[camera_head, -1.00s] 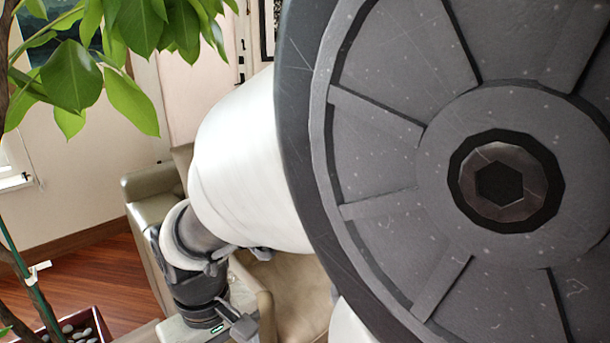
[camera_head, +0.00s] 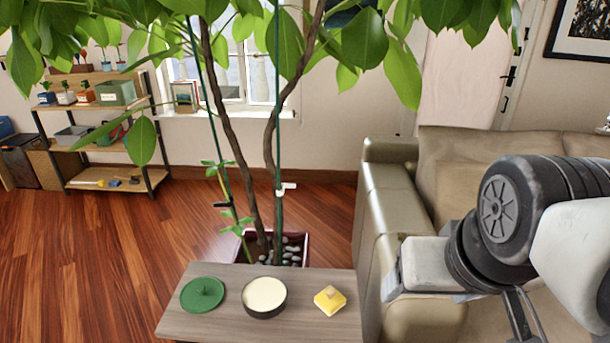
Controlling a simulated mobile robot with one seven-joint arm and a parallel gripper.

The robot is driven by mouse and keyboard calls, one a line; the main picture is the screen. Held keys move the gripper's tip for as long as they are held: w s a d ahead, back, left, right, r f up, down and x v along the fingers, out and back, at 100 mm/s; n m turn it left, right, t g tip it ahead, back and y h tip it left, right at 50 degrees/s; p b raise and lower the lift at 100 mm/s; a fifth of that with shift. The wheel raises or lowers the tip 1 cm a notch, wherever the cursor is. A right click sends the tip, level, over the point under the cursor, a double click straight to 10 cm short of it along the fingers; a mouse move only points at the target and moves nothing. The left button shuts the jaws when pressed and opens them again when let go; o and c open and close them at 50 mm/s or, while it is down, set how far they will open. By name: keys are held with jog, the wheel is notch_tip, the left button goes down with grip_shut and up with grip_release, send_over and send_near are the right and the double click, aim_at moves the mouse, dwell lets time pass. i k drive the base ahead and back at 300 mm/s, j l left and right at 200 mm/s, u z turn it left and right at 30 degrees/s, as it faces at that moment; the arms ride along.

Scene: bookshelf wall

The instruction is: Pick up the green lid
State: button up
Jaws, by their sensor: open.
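The green lid (camera_head: 202,294) is round, with a small raised knob in its middle. It lies flat at the left of a grey-brown wooden table (camera_head: 222,326). My gripper (camera_head: 522,318) shows only in part as slender dark pieces at the lower right, cut off by the frame edge. It is open, well to the right of the lid and not touching it. No part of the lid is covered.
A dark round container (camera_head: 264,311) with a cream top stands right of the lid, then a yellow object (camera_head: 329,300). A plant trunk (camera_head: 273,160) rises behind the table. A beige sofa (camera_head: 381,214) borders its right. Shelves (camera_head: 104,147) stand far left.

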aim_at(203, 295)
jog(key=u, duration=1.4)
jog(key=z, duration=0.4)
